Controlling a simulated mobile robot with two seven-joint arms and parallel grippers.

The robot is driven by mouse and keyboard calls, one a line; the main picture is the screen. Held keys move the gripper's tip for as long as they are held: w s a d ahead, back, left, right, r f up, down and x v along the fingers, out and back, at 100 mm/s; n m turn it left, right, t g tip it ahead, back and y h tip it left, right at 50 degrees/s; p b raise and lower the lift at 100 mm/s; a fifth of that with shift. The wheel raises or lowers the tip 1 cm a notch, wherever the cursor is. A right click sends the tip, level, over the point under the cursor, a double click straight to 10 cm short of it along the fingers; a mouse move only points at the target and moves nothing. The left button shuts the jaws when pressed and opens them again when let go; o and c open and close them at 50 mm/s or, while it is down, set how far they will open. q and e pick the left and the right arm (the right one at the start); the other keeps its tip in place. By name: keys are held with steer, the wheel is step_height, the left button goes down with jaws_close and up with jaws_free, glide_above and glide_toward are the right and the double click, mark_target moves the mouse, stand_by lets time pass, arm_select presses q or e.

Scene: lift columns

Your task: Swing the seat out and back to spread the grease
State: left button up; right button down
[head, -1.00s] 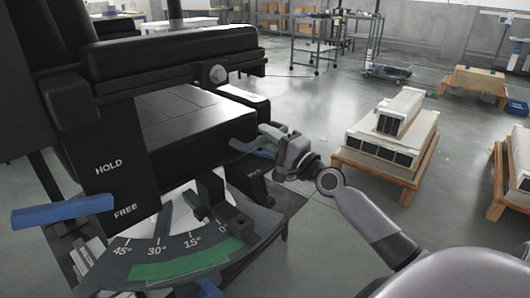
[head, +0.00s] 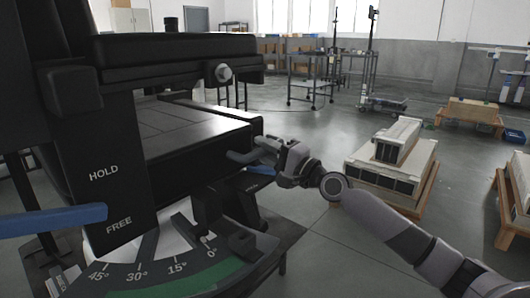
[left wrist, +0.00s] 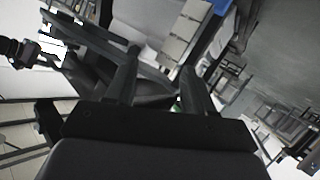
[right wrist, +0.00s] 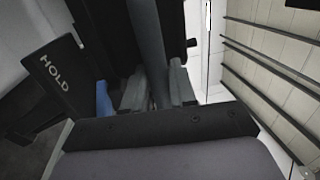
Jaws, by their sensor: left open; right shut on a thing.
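The black block-shaped seat (head: 180,128) fills the left middle of the head view, under a dark beam. My right gripper (head: 268,152) is at this handle. In the right wrist view its fingers (right wrist: 159,92) are closed on a blue-grey bar (right wrist: 148,40). Below the seat is a curved angle scale (head: 150,277) with a green band. A dark pointer block (head: 207,205) stands near its 0° mark. My left gripper (left wrist: 158,88) shows only in the left wrist view, open with nothing between its fingers.
A plate marked HOLD and FREE (head: 110,195) stands at the left, with a blue lever (head: 55,220) by FREE. A wheeled rack (head: 315,75) is behind. Open floor lies between.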

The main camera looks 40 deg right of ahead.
steer(key=shift+d+r, duration=0.25)
steer(key=shift+d, duration=0.1)
steer(key=c, duration=1.3)
jaws_free()
steer(key=shift+o, duration=1.2)
steer(key=shift+w+f, duration=0.1)
steer(key=shift+w, duration=0.05)
steer(key=shift+a, duration=0.1)
steer(key=shift+f, duration=0.1)
arm_select(q)
steer(key=shift+a+m+t+y+b, duration=0.35)
steer(key=shift+a+b, duration=0.3)
steer(key=shift+b, duration=0.25)
arm_select(e)
steer(key=v, duration=0.7)
